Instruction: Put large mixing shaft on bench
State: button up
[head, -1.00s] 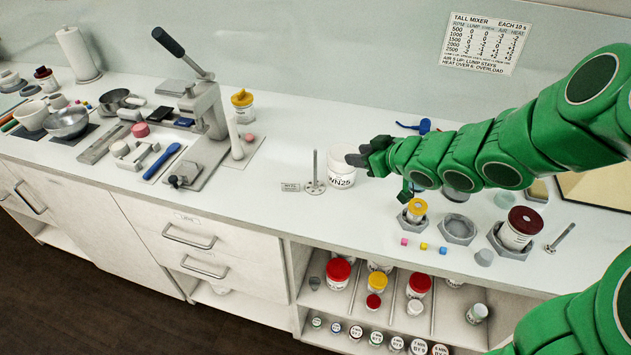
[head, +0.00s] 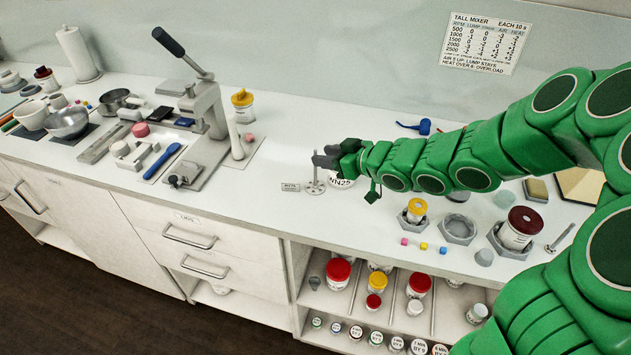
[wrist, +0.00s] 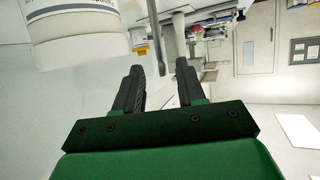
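A grey mixing shaft (head: 316,168) stands upright on a round holed base (head: 313,187) on the bench (head: 240,205). My gripper (head: 324,158) is level with the upper part of the shaft and close against it. In the wrist view the shaft (wrist: 157,45) shows between the two black fingertips of my gripper (wrist: 160,72), with gaps on both sides. The fingers are open. Another thin shaft (head: 562,237) leans at the far right of the bench; I cannot tell the two sizes apart for certain.
A small label plate (head: 290,187) lies left of the base. A lever press (head: 205,110) stands farther left.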

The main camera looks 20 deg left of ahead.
aim_at(315, 170)
jog(key=shift+x, duration=2.05)
jog(key=shift+c, duration=0.3)
grip_shut()
